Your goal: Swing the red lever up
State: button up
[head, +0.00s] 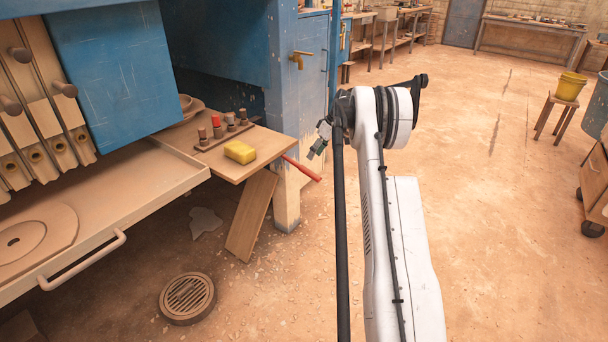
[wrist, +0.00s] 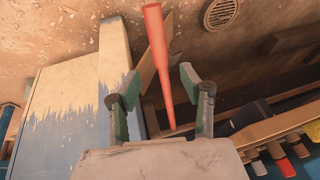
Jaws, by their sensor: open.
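The red lever (head: 302,168) sticks out beside the blue and cream post, sloping down to the right in the head view. In the wrist view the red lever (wrist: 156,45) runs from the top middle down between the fingers, its thick end at the top. My gripper (head: 319,141) is just above and right of the lever in the head view, small and partly hidden by my arm. In the wrist view my gripper (wrist: 159,84) is open, with one green finger on each side of the lever. I cannot tell how deep the lever sits between them.
A wooden shelf (head: 228,165) left of the lever holds a yellow sponge (head: 240,152) and a rack of several pegs. A board (head: 252,215) leans below it. A floor drain (head: 187,298) lies lower left.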

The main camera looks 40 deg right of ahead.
aim_at(305, 171)
jog(key=b+x, duration=0.2)
jog(key=x, duration=0.8)
jog(key=shift+f+b, duration=0.15)
jog(key=shift+b, duration=0.2)
grip_shut()
